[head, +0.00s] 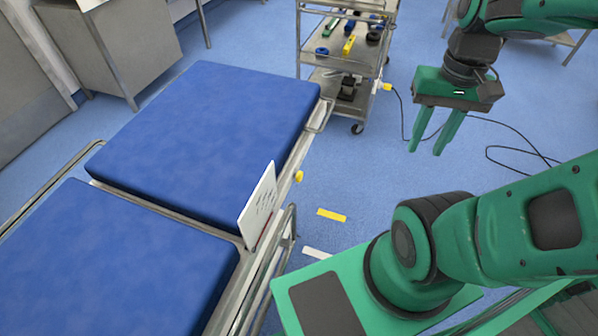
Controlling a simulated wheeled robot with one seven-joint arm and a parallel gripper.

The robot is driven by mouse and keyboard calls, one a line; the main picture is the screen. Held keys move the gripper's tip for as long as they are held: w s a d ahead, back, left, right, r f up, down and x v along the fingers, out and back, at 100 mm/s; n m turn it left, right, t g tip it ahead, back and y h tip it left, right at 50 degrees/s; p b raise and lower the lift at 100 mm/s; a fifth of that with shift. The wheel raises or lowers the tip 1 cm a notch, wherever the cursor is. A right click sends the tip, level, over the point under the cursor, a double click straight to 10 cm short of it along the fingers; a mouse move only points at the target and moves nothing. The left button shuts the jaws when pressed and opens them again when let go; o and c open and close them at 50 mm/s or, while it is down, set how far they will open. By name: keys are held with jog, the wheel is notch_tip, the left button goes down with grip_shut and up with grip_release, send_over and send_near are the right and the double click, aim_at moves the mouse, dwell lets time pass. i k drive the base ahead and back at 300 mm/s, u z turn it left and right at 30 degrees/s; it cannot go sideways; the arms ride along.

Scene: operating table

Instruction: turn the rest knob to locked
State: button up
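A small yellow knob (298,177) sits on the right side of the operating table (247,229), beside the side rail and just right of the upper blue pad. It is too small here to read its turn position or any mark. My gripper (427,151) hangs at the upper right, well to the right of the knob and apart from it. Its two green fingers point down, spread apart, with nothing between them.
A white card (258,206) stands upright at the table's edge, left of the knob. A metal cart (341,65) with tools on its shelves stands at the back. A cable (512,128) lies on the blue floor. Floor between knob and gripper is clear apart from flat markings (331,215).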

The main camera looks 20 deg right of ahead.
aim_at(298, 177)
jog(key=z, duration=0.7)
jog(key=k, duration=1.3)
jog(key=u, duration=0.5)
jog(key=i, duration=1)
jog(key=z, duration=0.1)
